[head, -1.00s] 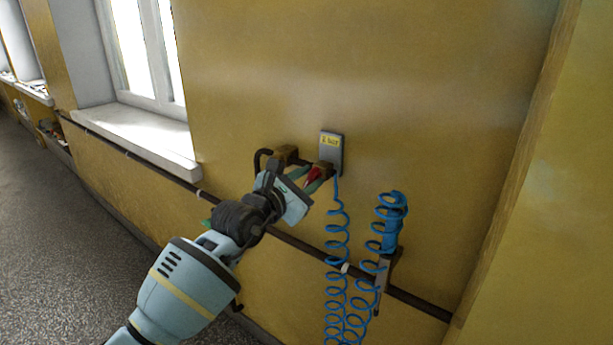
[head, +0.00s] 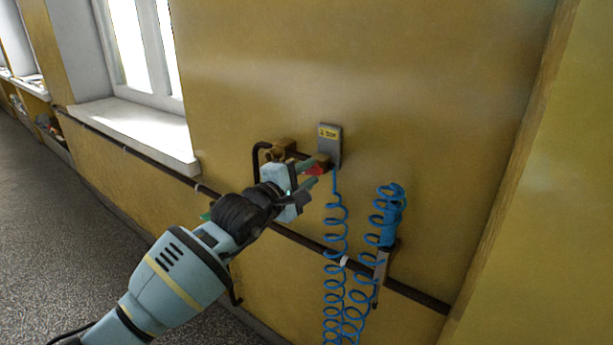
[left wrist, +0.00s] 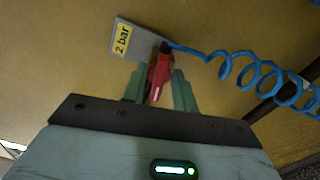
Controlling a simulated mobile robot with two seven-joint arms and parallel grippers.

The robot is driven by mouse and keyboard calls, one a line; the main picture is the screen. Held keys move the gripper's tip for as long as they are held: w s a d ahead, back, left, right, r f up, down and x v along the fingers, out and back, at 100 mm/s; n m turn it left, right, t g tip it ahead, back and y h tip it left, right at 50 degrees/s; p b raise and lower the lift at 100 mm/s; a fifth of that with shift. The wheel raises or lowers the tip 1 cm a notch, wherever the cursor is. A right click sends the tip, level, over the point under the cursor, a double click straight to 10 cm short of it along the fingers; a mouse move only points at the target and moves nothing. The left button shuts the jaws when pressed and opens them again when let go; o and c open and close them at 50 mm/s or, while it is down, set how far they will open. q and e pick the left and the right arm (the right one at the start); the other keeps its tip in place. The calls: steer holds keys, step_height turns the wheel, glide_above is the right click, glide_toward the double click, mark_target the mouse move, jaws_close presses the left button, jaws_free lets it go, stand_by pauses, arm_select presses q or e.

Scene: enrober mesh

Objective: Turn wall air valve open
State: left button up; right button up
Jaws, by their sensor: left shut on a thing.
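The red valve handle (head: 314,171) sits on the wall air pipe, just below a grey plate (head: 333,152) with a yellow label. In the left wrist view the red handle (left wrist: 157,79) lies between my two green fingers, and the label on the plate (left wrist: 122,40) reads "2 bar". My left gripper (head: 317,174) is shut on the handle. Its fingers partly hide the handle in the head view. A brass fitting (head: 284,149) is on the pipe to the left of the handle. My right gripper is not in view.
A blue coiled hose (head: 336,225) hangs below the valve. More blue coil (head: 390,205) hangs on a bracket to the right. A dark pipe (head: 300,239) runs along the wall below. A window sill (head: 135,130) juts out at the left.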

arm_select(q)
steer(key=shift+m, duration=1.1)
steer(key=shift+b, duration=0.3)
steer(key=o, duration=0.6)
steer(key=v, duration=0.7)
steer(key=shift+s+a, duration=0.25)
steer(key=shift+s, duration=0.05)
